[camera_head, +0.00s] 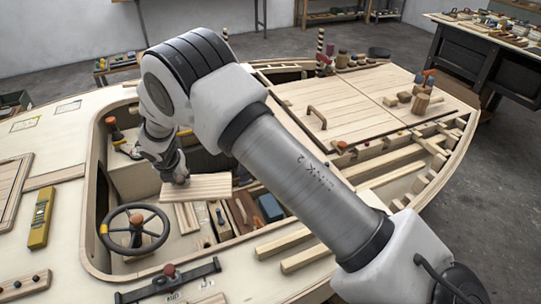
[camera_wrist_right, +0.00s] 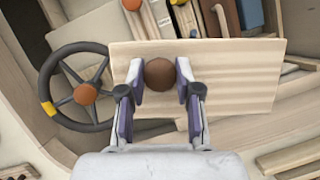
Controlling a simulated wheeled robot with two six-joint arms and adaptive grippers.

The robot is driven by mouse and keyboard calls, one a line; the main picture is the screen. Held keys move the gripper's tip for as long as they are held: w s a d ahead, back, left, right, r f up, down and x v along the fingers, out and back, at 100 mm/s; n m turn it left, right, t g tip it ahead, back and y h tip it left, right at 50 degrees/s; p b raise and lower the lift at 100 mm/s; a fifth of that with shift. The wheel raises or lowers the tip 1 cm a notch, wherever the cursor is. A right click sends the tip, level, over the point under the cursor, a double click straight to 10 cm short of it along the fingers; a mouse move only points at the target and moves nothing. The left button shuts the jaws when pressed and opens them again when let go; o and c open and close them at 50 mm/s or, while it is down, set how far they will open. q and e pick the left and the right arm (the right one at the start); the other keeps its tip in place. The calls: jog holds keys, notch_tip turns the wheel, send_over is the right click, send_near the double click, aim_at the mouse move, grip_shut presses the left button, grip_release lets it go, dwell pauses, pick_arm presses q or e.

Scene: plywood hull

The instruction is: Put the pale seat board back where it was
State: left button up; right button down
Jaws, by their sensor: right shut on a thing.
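The pale seat board (camera_head: 210,187) is in the middle of the head view, over the open cockpit of the plywood hull (camera_head: 65,223). In the right wrist view the board (camera_wrist_right: 240,78) fills the centre, with a round brown knob (camera_wrist_right: 160,73) on its top. My right gripper (camera_head: 177,176) is shut on this knob; in the right wrist view its two fingers (camera_wrist_right: 160,80) stand on either side of it. The board looks held above the compartment; its exact height is hard to tell. My left gripper is not in view.
A steering wheel (camera_head: 134,229) stands just left of the board. The compartment below holds a blue box (camera_head: 270,207) and several wooden pieces. A yellow level (camera_head: 41,218) lies on the left deck, a dark bar (camera_head: 168,281) on the near edge. My right arm hides part of the cockpit.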

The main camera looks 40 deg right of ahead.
jog(key=w+d+f+n+y+b, duration=0.1)
jog(key=w+f+n+b, duration=0.35)
jog(key=f+b, duration=0.6)
jog(key=s+d+f+h+b, duration=0.1)
jog(key=s+d, duration=0.2)
jog(key=d, duration=0.7)
jog(key=s+d+f+h+b, duration=0.15)
jog(key=s+d, duration=0.25)
jog(key=d, duration=0.7)
jog(key=f, duration=0.2)
jog(key=d+f, duration=0.1)
jog(key=f, duration=0.1)
jog(key=f+b, duration=0.1)
jog(key=f, duration=0.2)
jog(key=shift+s+d, duration=0.1)
jog(key=shift+d, duration=0.15)
jog(key=shift+s+d+f, duration=0.1)
jog(key=shift+d+f, duration=0.15)
jog(key=shift+f, duration=0.3)
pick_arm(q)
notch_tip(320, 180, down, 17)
pick_arm(e)
jog(key=shift+s+d+f+m+t+y, duration=0.15)
jog(key=shift+d+f+m+y, duration=0.1)
jog(key=shift+d+f+y, duration=0.3)
jog(key=shift+s+d+f+m+t+y, duration=0.2)
jog(key=shift+d+f+y, duration=0.15)
jog(key=shift+f+y, duration=0.35)
